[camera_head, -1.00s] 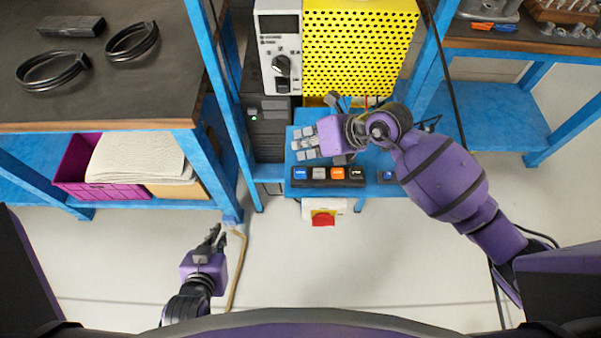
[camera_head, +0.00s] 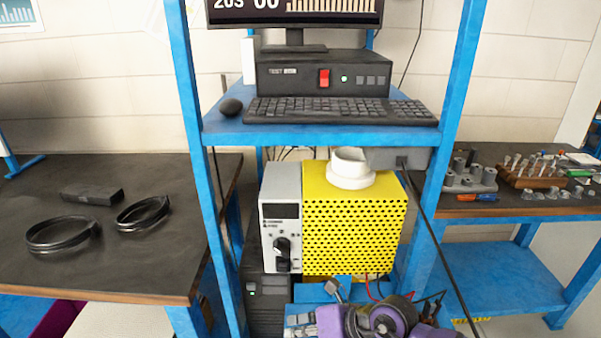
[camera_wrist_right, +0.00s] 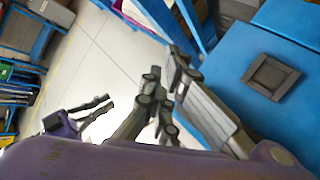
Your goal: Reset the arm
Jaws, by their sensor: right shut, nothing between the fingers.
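My right arm (camera_head: 385,322) shows only in part, purple and black, at the bottom edge of the head view. Its hand is over the blue lower shelf in front of the yellow perforated box (camera_head: 352,225). In the right wrist view my right gripper (camera_wrist_right: 165,92) is shut and empty, its dark finger links close together near the blue surface (camera_wrist_right: 240,60). My left gripper (camera_wrist_right: 97,108) shows at the left of the right wrist view, purple with dark fingers apart and empty above the floor. It is outside the head view. The lower button panel is hidden from the head view.
A white-and-grey control unit with a knob (camera_head: 281,220) stands beside the yellow box. A keyboard (camera_head: 340,111) and a test unit (camera_head: 322,75) sit on the blue shelf above. Dark benches flank both sides; the left bench (camera_head: 110,265) holds two black rings. Cables hang at the right.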

